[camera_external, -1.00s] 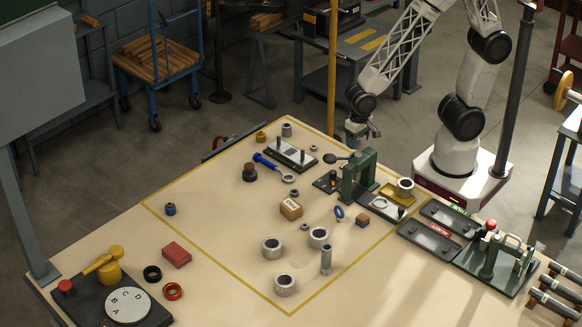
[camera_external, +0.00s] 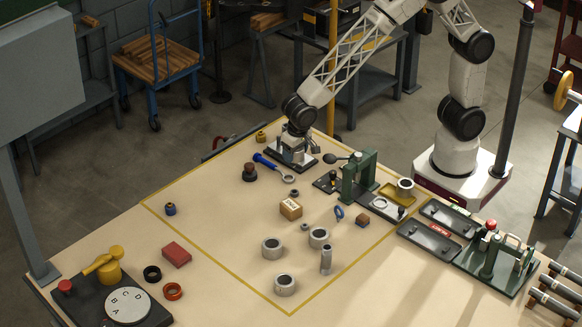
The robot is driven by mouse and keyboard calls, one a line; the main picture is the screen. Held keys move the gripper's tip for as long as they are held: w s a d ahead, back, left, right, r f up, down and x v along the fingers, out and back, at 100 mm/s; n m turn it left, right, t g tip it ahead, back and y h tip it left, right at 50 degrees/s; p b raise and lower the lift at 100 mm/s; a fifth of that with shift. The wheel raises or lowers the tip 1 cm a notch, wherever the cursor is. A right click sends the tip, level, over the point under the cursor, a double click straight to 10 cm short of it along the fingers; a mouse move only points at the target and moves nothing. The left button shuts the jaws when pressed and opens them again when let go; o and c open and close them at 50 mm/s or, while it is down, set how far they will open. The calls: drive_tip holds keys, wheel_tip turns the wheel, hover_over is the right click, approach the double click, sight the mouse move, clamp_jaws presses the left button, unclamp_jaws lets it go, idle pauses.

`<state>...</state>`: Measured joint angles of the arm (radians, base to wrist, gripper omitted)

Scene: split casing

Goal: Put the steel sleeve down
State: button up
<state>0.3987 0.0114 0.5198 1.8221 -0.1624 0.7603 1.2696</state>
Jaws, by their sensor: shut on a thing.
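My gripper (camera_external: 292,157) is low over the dark plate with upright pegs (camera_external: 275,157) at the back of the table. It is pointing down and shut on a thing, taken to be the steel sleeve. The gripper body and the small scale hide the sleeve, so I cannot tell whether it touches the plate or a peg. The plate is mostly covered by my gripper; its near-left edge shows.
A blue-handled tool (camera_external: 264,160) lies just left of the plate, and a dark round knob (camera_external: 250,172) stands further left. A green press (camera_external: 358,178) stands to the right. Several grey rings, one being this ring (camera_external: 272,247), stand towards the front.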

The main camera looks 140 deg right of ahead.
drive_tip(key=shift+n, duration=0.7)
drive_tip(key=w+f, duration=0.1)
drive_tip(key=f, duration=0.1)
drive_tip(key=w+f, duration=0.4)
drive_tip(key=shift+f, duration=0.3)
hover_over(242, 203)
drive_tip(key=shift+w+a+f, duration=0.15)
drive_tip(key=shift+a+f, duration=0.05)
drive_tip(key=shift+f, duration=0.5)
drive_tip(key=shift+f, duration=1.75)
drive_tip(key=shift+f, duration=0.15)
drive_tip(key=o, duration=1.3)
